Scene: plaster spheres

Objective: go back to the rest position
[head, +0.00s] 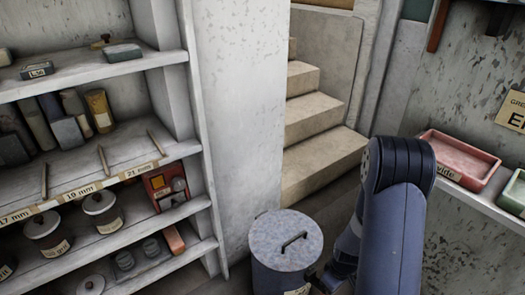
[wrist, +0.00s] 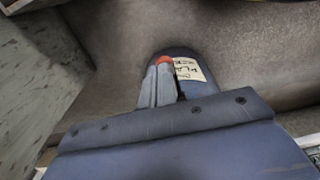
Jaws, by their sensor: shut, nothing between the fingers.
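My arm reaches down at the right of the head view. My gripper (head: 319,279) is low beside a grey lidded bin (head: 285,243), partly cut off by the frame's bottom edge. In the wrist view my gripper (wrist: 164,64) shows its narrow grey fingers together, with an orange-red patch at the tip. They hold nothing. A rounded blue-grey thing with a paper label (wrist: 188,70) lies just beyond the fingers. I cannot tell whether they touch it.
Shelves (head: 95,170) with jars, books and small tools stand at the left. A pale pillar (head: 240,120) rises behind the bin. Stone steps (head: 318,130) are at the back. A pink tray (head: 462,158) sits on a ledge at the right, close to my arm.

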